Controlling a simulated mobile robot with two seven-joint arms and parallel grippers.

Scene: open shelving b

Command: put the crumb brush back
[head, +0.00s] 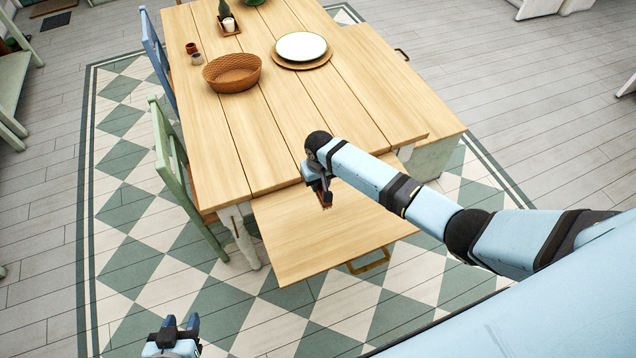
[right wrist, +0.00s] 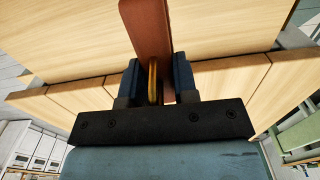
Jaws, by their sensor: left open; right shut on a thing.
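The crumb brush shows as a reddish-brown bar (right wrist: 150,28) in the right wrist view, with a thin yellowish strip by the fingers. My right gripper (right wrist: 156,82) is shut on it. In the head view, my right gripper (head: 321,187) is over the lower wooden panel (head: 300,250) at the table's near end, and only a small brown tip of the brush (head: 327,203) shows below it. I cannot tell whether the brush touches the panel. My left gripper (head: 181,325) is open and empty over the floor at the lower left.
The long wooden table (head: 220,150) bears a woven basket (head: 232,73), a plate (head: 301,46) and two small cups at its far part. A green chair (head: 172,165) and a blue chair (head: 155,50) stand along its left side. The panel has a brass handle (head: 369,263).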

